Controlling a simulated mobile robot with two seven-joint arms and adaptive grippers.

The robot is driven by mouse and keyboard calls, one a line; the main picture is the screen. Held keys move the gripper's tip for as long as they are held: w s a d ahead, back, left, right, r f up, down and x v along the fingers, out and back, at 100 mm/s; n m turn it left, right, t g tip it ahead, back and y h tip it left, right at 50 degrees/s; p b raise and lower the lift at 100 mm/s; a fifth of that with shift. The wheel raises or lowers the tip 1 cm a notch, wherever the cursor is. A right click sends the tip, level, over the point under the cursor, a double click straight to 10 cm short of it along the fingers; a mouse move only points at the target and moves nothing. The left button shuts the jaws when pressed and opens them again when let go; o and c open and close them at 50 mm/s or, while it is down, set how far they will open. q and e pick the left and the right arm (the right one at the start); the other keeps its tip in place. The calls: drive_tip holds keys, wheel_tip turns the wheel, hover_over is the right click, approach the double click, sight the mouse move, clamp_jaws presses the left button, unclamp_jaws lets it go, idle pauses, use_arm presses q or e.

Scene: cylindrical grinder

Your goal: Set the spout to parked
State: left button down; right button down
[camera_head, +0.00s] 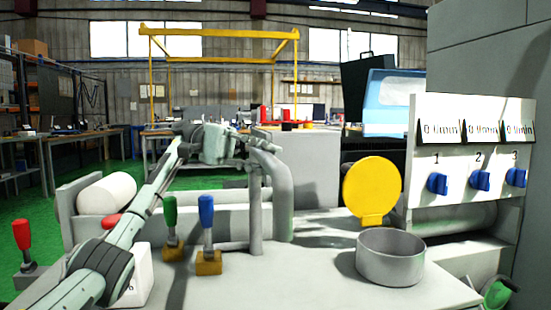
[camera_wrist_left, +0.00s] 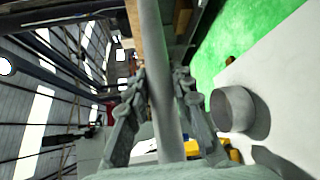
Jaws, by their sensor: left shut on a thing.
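The spout is a thick grey bent pipe (camera_head: 281,195) standing at the middle of the machine in the head view, its curved top by my left gripper (camera_head: 247,150). My left arm reaches in from the lower left to it. In the left wrist view, my left gripper (camera_wrist_left: 161,85) has one finger on each side of a long grey tube (camera_wrist_left: 163,50), shut on it. The tube appears to be the spout; the exact contact is partly hidden in the head view. My right gripper is not clearly seen.
A grey round cup (camera_head: 390,258) and an upright yellow disc (camera_head: 372,188) stand right of the spout. Green (camera_head: 170,215), blue (camera_head: 206,218) and red (camera_head: 22,236) handled levers are to the left. A panel (camera_head: 462,150) with three blue knobs stands at the right.

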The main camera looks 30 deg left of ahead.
use_arm(q)
drive_tip(key=shift+s+a, duration=0.1)
drive_tip(key=c, duration=1.3)
unclamp_jaws()
drive_tip(key=shift+r, duration=0.15)
